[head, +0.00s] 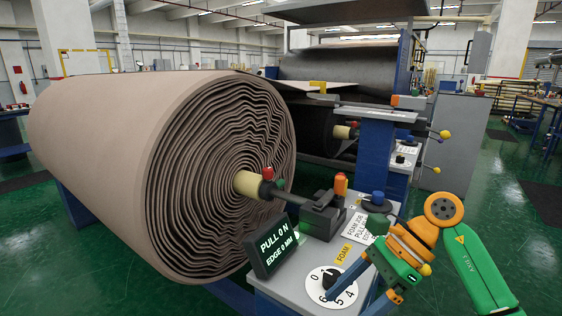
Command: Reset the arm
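My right arm comes in from the right side in green and orange. My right gripper (348,304) points down and left in front of the control console. Its two blue fingers are spread apart with nothing seen between them, and one fingertip overlaps the edge of the white dial (318,277) in the picture. I cannot tell whether it touches the dial. The lower finger is partly cut off by the bottom edge. My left gripper and arm are not in view.
A large wrapped roll (110,140) fills the left. The console (290,297) carries a display (272,248) reading "PULL 0 N, EDGE 0 MM", a red-orange button (341,184) and a blue knob (378,198). Green floor (465,205) lies open at right.

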